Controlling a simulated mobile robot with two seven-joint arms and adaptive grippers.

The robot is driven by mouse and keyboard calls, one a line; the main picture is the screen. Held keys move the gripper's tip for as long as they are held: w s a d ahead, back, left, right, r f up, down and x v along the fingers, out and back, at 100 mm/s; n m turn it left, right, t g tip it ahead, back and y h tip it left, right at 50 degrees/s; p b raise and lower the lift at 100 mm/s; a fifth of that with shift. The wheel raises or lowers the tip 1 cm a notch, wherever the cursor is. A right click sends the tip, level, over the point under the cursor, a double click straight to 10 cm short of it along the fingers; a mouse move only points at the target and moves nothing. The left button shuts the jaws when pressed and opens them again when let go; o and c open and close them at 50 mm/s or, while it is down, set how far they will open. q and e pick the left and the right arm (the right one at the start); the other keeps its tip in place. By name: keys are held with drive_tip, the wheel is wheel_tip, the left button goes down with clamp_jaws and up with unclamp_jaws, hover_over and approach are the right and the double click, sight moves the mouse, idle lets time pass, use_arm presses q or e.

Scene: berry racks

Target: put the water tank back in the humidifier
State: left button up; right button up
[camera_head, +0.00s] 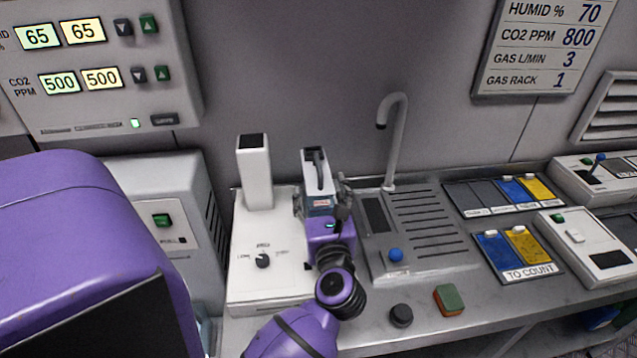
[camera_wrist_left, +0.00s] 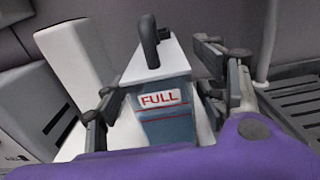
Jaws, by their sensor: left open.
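The water tank (camera_head: 316,172) is a grey-white box with a dark handle on top, upright at the right rear of the white humidifier (camera_head: 245,287). In the left wrist view the tank (camera_wrist_left: 160,118) shows a red FULL label and a blue-grey body. The humidifier has a dial in front and a white chimney (camera_head: 254,175) at its left rear. My left gripper (camera_head: 321,205) is open, with its fingers on either side of the tank and apart from each other. The tank's bottom is hidden, so I cannot tell how deep it sits. My right gripper is not in view.
A sink with a tap (camera_head: 397,135) and ribbed drainboard (camera_head: 432,235) is right of the humidifier. A black knob (camera_head: 401,316) and a green-brown sponge (camera_head: 449,299) lie at the counter's front. A TO COUNT tray (camera_head: 531,270) stands further right. A white cabinet (camera_head: 165,190) stands left.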

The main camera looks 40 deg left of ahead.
sight(321, 204)
use_arm(q)
drive_tip(key=v, duration=0.5)
drive_tip(key=shift+f+b, duration=0.15)
drive_tip(key=shift+b, duration=0.25)
drive_tip(key=shift+s+d, duration=0.45)
drive_tip(key=shift+d, duration=0.05)
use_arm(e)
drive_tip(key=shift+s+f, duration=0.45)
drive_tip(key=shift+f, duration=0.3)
